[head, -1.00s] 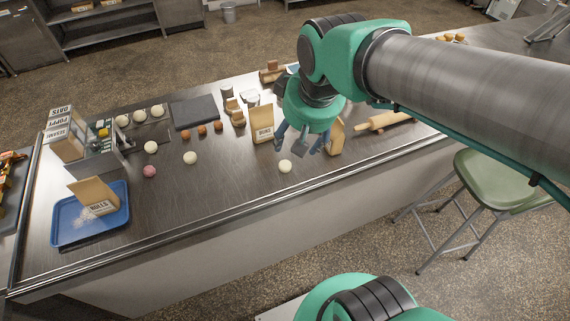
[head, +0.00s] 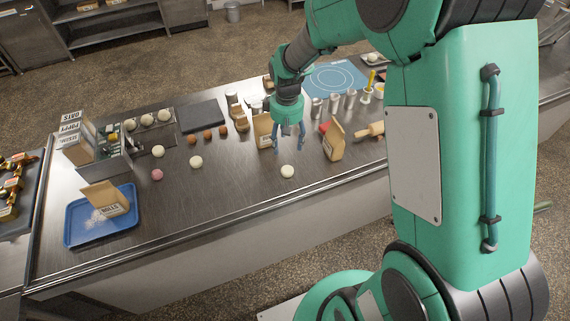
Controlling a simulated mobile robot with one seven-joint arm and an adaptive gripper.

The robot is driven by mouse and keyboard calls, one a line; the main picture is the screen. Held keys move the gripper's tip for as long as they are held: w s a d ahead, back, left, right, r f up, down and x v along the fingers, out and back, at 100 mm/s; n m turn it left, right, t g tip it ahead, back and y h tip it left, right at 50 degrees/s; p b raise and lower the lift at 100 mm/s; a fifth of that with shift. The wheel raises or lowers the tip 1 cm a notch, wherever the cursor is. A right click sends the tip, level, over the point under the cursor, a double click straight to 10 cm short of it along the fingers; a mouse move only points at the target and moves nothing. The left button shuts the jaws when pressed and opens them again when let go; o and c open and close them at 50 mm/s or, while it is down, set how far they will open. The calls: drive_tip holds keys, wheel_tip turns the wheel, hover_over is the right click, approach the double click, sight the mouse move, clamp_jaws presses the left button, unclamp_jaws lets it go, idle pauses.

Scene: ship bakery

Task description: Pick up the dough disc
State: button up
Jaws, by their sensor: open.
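A pale round piece of dough (head: 288,171) lies near the front edge of the steel counter (head: 225,205). Other pale pieces lie to the left (head: 196,161) and further left (head: 158,151); I cannot tell from here which are flat discs and which are balls. A pink piece (head: 157,174) lies near them. My gripper (head: 287,148) points down over the counter, open and empty, with its fingers apart. In the picture it is just above and behind the nearest pale piece, not visibly touching it.
Paper bags stand behind my gripper (head: 264,130) and to its right (head: 334,142). A rolling pin (head: 370,131), metal canisters (head: 334,104) and a blue mat (head: 335,78) lie beyond. A blue tray (head: 76,236) sits at left.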

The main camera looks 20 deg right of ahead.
drive_tip(key=shift+w+d+f, duration=0.1)
drive_tip(key=shift+w+f, duration=0.1)
drive_tip(key=shift+f, duration=0.35)
drive_tip(key=shift+w+d+f, duration=0.1)
drive_tip(key=shift+w+f, duration=0.05)
drive_tip(key=shift+f, duration=0.35)
hover_over(287, 168)
drive_tip(key=shift+a+f, duration=0.1)
drive_tip(key=shift+f, duration=4.15)
drive_tip(key=shift+f, duration=0.15)
drive_tip(key=shift+f, duration=2.5)
drive_tip(key=c, duration=1.3)
